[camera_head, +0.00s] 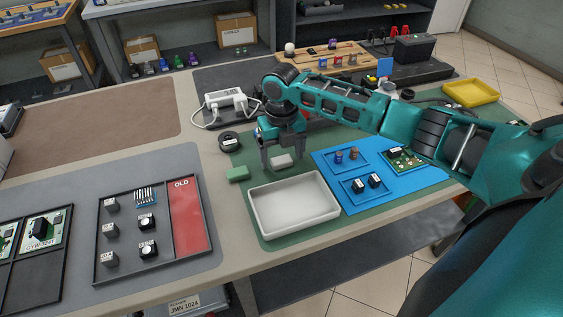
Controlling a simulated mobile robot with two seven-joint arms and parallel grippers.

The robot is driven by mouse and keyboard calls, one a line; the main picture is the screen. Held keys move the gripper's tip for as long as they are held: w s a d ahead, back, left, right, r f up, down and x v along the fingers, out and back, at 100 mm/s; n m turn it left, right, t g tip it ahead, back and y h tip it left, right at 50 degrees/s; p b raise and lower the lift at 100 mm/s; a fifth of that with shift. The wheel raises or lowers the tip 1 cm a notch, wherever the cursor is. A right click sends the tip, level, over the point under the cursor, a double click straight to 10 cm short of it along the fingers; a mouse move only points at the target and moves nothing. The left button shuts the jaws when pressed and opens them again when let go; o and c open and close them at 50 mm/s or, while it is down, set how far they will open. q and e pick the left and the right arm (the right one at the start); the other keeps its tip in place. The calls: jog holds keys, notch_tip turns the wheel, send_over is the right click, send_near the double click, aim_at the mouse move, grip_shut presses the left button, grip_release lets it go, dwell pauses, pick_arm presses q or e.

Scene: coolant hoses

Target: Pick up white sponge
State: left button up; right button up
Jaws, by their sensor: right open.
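The white sponge (281,162) lies on the green mat (246,192), just behind a white tray. My right gripper (282,155) points down at the white sponge and is open. One finger shows to the left of the sponge and one to the right. I cannot tell whether the fingers touch it or how far above the mat they are. My left gripper is not in view.
A green sponge (238,174) lies left of the white one. The empty white tray (266,220) stands in front. A blue mat (411,177) with small parts is to the right. A black tape roll (229,141) and white power strip (226,98) are behind.

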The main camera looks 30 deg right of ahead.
jog(key=shift+f, duration=0.35)
jog(key=shift+c, duration=0.2)
jog(key=c, duration=1.1)
